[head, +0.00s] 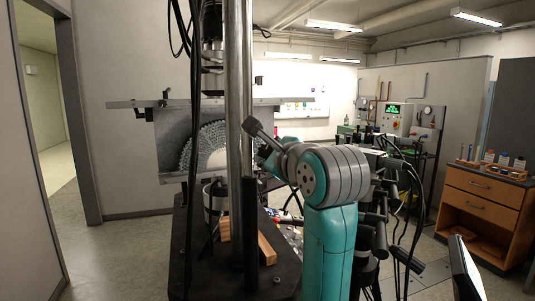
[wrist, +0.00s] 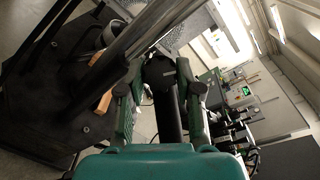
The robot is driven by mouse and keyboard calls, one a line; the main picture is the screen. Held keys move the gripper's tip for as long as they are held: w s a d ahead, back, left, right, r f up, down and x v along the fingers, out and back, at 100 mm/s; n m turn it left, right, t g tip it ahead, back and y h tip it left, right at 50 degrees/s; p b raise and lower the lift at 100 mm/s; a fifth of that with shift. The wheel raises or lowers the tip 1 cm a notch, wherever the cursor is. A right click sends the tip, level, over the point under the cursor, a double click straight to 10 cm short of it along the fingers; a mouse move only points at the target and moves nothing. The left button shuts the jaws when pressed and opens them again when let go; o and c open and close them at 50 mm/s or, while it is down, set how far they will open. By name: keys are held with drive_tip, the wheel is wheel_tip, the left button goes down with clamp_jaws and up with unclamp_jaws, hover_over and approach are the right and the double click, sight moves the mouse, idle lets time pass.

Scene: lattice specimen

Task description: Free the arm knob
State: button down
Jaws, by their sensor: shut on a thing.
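In the wrist view, a dark round arm knob (wrist: 158,70) sits between the fingertips of my gripper (wrist: 159,76). The fingers are closed on it, one on each side. A black rod-like part runs from the knob toward the camera, between the fingers. In the head view my gripper is mostly hidden behind my own teal and grey arm, close to the steel columns (head: 235,85). A grey plate with a lattice specimen (head: 212,143) stands behind the columns. Part of the lattice also shows at the top of the wrist view (wrist: 192,27).
The black machine base (head: 190,240) carries wooden blocks (head: 266,249) and a metal cylinder. The columns stand close beside my gripper. A wooden drawer cabinet (head: 483,210) is at the right, and a bench with a control box (head: 396,119) stands behind. Floor at left is clear.

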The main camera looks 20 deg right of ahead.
drive_tip(key=shift+n+g+y, duration=0.4)
drive_tip(key=shift+n, duration=0.5)
drive_tip(key=c, duration=0.8)
unclamp_jaws()
drive_tip(key=shift+o, duration=0.2)
